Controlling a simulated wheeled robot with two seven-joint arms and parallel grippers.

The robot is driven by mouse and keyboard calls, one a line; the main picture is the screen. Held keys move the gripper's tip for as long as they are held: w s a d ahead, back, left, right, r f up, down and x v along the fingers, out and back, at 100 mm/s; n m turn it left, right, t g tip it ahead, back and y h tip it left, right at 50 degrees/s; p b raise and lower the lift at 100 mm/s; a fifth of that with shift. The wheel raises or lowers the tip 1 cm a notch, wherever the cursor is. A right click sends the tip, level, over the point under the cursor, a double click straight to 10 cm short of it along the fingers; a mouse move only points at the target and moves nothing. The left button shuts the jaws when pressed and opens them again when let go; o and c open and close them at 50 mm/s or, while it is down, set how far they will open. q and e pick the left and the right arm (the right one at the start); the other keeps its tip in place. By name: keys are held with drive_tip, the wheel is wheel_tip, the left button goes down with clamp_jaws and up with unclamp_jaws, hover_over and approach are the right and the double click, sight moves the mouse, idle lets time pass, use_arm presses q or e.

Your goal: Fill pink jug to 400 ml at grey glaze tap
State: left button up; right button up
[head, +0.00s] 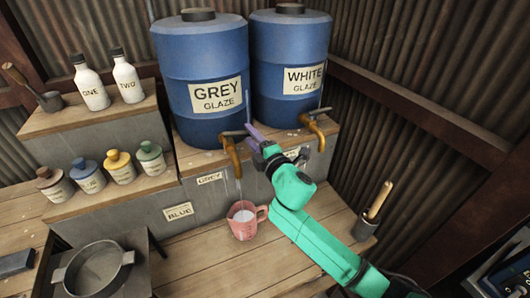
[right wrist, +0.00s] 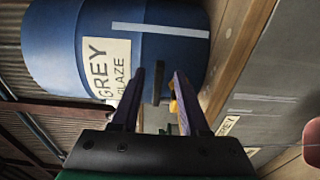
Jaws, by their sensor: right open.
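The pink jug (head: 241,231) stands upright on the wooden bench under the brass grey glaze tap (head: 232,157). A thin pale stream appears to run from the spout into it, and pale liquid shows inside. I cannot read its level against any marks. The jug's edge also shows in the right wrist view (right wrist: 313,146). My right gripper (head: 251,131) is at the grey tap's dark lever (head: 233,133). In the right wrist view its purple fingers (right wrist: 158,75) are open, with the lever (right wrist: 158,84) between them; contact is unclear. My left gripper is out of view.
The blue grey-glaze drum (head: 203,65) and white-glaze drum (head: 290,45) stand on a raised ledge; the white tap (head: 316,130) is close to my right gripper.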

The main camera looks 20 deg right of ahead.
drive_tip(key=b+v, duration=0.2)
drive_tip(key=v, duration=1)
drive_tip(key=shift+s+b, duration=0.25)
drive_tip(key=shift+b, duration=0.15)
idle(0.7)
idle(0.8)
